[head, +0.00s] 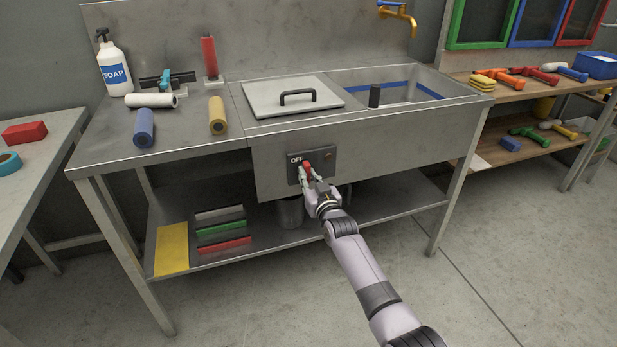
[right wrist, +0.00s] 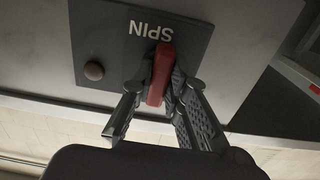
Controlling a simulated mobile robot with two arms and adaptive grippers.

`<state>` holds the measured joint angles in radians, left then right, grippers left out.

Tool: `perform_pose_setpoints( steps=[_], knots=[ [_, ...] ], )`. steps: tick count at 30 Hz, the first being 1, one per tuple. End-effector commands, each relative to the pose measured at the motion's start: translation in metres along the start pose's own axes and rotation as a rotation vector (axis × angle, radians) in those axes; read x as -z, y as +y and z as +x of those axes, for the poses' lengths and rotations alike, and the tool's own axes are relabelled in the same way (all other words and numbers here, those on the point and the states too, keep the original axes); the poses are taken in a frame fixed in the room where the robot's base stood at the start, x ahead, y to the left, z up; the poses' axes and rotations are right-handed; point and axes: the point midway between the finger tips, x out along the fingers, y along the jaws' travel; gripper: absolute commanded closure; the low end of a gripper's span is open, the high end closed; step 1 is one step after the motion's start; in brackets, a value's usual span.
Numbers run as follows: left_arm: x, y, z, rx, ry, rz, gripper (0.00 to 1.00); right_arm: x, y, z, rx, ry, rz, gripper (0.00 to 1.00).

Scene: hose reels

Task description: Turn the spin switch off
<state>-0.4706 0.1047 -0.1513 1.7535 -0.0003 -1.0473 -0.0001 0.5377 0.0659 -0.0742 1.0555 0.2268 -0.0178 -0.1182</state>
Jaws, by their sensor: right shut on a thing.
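The spin switch has a red handle (head: 308,166) on a dark panel (head: 326,158) on the front of the steel sink bench. "OFF" is legible at the panel's left in the head view, and a small brown knob (head: 328,155) is at its right. In the right wrist view the word "SPIN" is upside down beside the red handle (right wrist: 160,74), which stands nearly upright with a slight tilt. My right gripper (right wrist: 160,88) is shut on the handle, one finger on each side. The fingers hide part of the panel. My left gripper is not in view.
The bench top (head: 186,121) holds a soap bottle (head: 115,68), several rollers and a lid (head: 292,97) beside the open basin. A lower shelf (head: 265,250) holds coloured bars. A wooden shelf unit stands right, another table left. The floor in front is clear.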

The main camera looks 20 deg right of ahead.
Motion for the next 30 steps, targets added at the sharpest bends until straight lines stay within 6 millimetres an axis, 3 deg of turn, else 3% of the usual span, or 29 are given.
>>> perform_pose_setpoints(
  steps=[2, 3, 11, 23, 30],
  knots=[
    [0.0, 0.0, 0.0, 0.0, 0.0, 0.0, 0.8, -0.002, 0.0, 0.0, 0.0, -0.003, 0.006, 1.0],
    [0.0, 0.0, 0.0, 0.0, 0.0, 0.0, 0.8, -0.002, 0.0, 0.0, 0.0, -0.003, 0.006, 0.83],
    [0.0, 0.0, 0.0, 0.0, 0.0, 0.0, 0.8, -0.001, 0.0, 0.0, 0.0, -0.002, 0.003, 0.66],
    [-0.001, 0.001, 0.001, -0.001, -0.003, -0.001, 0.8, -0.001, 0.0, -0.004, 0.0, -0.002, 0.002, 0.65],
    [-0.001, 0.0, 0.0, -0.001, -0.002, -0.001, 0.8, -0.002, 0.0, -0.032, 0.0, -0.002, 0.002, 0.65]
  ],
)
